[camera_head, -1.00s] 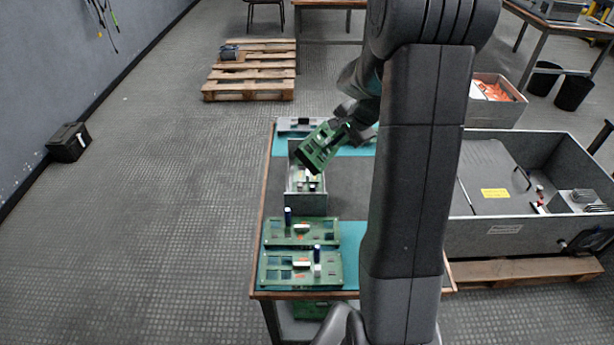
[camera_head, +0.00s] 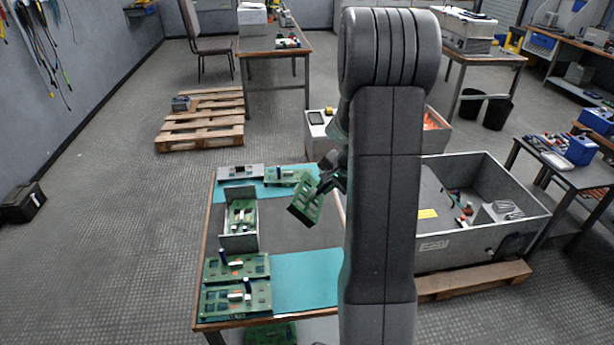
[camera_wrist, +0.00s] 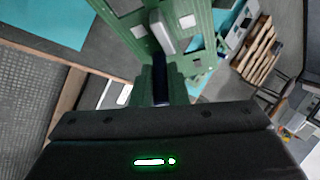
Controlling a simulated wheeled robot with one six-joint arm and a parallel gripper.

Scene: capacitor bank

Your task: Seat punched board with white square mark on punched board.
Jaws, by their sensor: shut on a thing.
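My gripper (camera_head: 327,180) is shut on a green punched board (camera_head: 306,206), held tilted above the right part of the workbench. The board also shows in the wrist view (camera_wrist: 112,25), with square openings, a white bar and a pale square patch; I cannot tell whether that patch is the white square mark. Another punched board (camera_head: 288,178) lies on the teal mat at the back of the bench, apart from the held one. Two more boards, a rear one (camera_head: 222,268) and a front one (camera_head: 216,301), lie at the front left.
A grey open-ended holder (camera_head: 239,242) with a populated board inside stands on the bench's left side. A flat grey unit (camera_head: 240,173) lies at the back left corner. A large grey bin (camera_head: 480,245) stands right of the bench.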

